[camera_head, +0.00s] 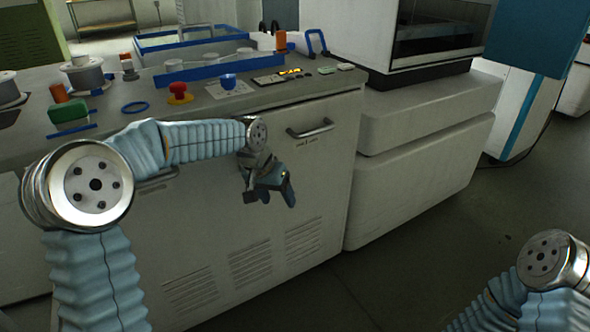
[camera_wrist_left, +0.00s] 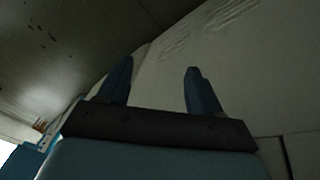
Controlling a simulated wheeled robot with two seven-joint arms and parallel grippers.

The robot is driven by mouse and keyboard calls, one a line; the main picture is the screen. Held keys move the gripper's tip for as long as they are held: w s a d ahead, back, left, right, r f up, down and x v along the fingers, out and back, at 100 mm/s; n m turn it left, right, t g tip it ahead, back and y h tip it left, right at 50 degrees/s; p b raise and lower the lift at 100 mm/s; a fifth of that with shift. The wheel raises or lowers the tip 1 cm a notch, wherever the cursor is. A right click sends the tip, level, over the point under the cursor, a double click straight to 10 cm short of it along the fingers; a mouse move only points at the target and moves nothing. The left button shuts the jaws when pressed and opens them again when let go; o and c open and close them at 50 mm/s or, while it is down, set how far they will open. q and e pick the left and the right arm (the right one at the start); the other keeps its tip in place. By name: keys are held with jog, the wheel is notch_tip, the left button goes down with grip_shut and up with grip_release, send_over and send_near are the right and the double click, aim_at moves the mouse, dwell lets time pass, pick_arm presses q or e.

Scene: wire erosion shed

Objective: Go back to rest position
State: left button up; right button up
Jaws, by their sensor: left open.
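My left gripper (camera_head: 270,194) hangs in front of the white cabinet (camera_head: 290,225), below the worktop edge, with its arm coming in from the left. In the left wrist view the two dark blue fingers (camera_wrist_left: 158,90) stand well apart with nothing between them. The gripper is open and empty. My right arm shows only as a sleeved joint in the lower right corner of the head view; its gripper is out of the picture.
A drawer handle (camera_head: 310,129) juts out near my left gripper. Floor (camera_head: 440,255) at right is clear.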

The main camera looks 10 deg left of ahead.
pick_arm(q)
jog(key=s+d+f+n+g+h, duration=0.1)
jog(key=s+d+f, duration=0.3)
jog(key=f, duration=0.6)
jog(key=s+d+f, duration=0.2)
jog(key=s+f, duration=0.4)
jog(key=f, duration=0.3)
jog(key=s+d+f+n+g+h, duration=0.1)
jog(key=s+d+f, duration=0.3)
jog(key=f, duration=0.6)
jog(key=s+f+n, duration=0.1)
jog(key=s+f, duration=0.4)
jog(key=s, duration=0.7)
jog(key=shift+a+f, duration=0.15)
jog(key=shift+a, duration=0.2)
jog(key=shift+c, duration=0.3)
